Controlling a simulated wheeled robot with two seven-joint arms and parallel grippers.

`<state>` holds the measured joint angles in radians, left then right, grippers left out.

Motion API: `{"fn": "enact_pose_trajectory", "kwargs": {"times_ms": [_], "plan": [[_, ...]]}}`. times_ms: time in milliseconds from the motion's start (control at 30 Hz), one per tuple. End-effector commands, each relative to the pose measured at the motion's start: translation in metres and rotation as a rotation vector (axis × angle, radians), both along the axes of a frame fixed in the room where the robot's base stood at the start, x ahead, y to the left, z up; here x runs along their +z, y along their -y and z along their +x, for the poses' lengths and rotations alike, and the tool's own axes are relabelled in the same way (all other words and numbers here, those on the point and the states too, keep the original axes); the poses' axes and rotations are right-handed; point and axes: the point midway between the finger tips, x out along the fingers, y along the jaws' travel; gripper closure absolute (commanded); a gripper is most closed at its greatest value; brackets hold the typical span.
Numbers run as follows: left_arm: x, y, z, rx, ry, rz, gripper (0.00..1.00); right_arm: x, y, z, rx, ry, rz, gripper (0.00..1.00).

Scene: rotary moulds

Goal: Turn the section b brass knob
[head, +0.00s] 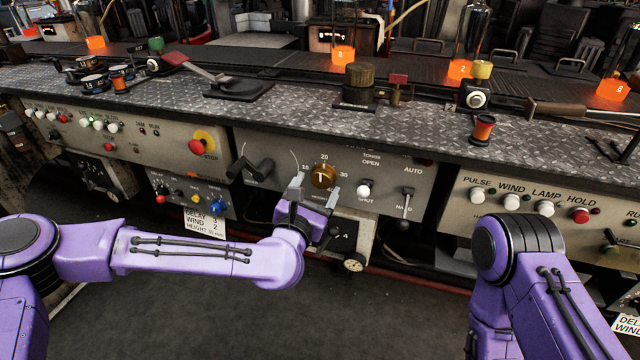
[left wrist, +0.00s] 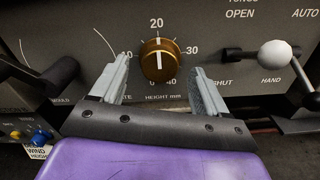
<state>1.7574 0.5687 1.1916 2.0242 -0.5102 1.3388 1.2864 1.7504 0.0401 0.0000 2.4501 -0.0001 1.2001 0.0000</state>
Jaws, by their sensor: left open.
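The brass knob (head: 323,176) sits on the grey middle panel, ringed by a scale with 20 above it and 30 to its right. In the left wrist view the brass knob (left wrist: 160,60) has a white pointer line that stands vertical, and "HEIGHT mm" is printed below it. My left gripper (head: 314,192) is in front of the panel, just below the knob. In the left wrist view its fingers (left wrist: 160,82) are spread apart on either side of the knob, with nothing held between them. My right gripper is not seen; only my right arm shows in the head view.
Left of the knob is a black crank handle (head: 251,170). To its right are a white-knobbed lever (head: 364,190) and a black HAND/AUTO lever (head: 406,203). A red stop button (head: 196,147) is farther left. The diamond-plate ledge (head: 300,110) runs above the panels.

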Motion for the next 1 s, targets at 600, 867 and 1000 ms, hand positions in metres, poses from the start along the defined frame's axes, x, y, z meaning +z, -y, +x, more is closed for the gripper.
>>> {"fn": "enact_pose_trajectory", "kwargs": {"times_ms": [600, 867, 1000], "plan": [[-0.001, 0.009, 0.026, -0.001, -0.002, 0.003, 0.67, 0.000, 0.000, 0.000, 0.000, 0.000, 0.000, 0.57], [-0.001, 0.009, 0.026, -0.001, 0.000, 0.009, 0.81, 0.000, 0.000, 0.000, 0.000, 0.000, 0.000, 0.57], [-0.001, 0.009, 0.026, -0.002, 0.012, 0.041, 0.81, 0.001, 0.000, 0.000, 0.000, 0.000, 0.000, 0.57]]}}
